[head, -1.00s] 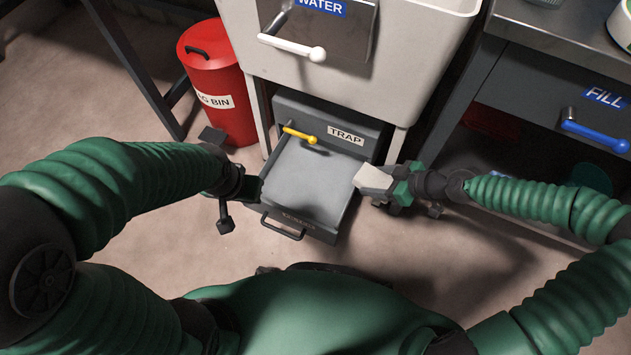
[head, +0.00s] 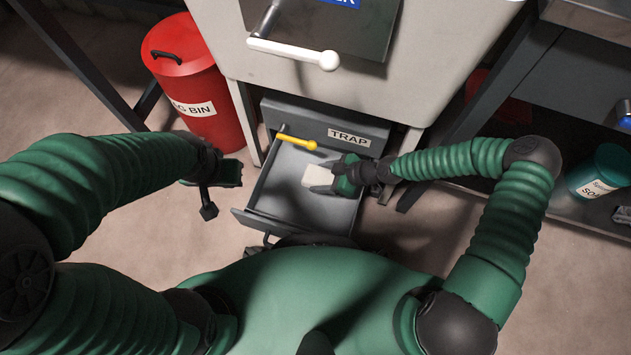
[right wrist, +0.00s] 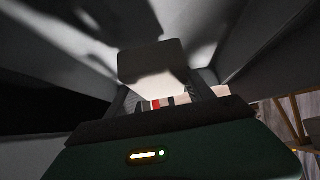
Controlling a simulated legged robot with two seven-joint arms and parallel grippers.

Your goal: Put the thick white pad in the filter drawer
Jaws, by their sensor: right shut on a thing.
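The white pad (head: 319,176) is in my right gripper (head: 328,183), which is shut on it. The gripper reaches in from the right over the open drawer (head: 266,214) under the TRAP panel. In the head view the pad lies over the drawer's grey interior; I cannot tell whether it touches the floor of the drawer. In the right wrist view the pad (right wrist: 152,66) sticks out ahead of the fingers, partly in shadow, with grey walls around it. My left gripper (head: 216,182) is left of the drawer, outside it; its jaw opening is unclear.
A yellow lever (head: 297,142) juts out above the back of the drawer beside the TRAP label (head: 348,138). A white handle (head: 293,52) is higher up on the cabinet. A red bin (head: 190,90) stands left. A teal tin (head: 598,172) sits on the right shelf.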

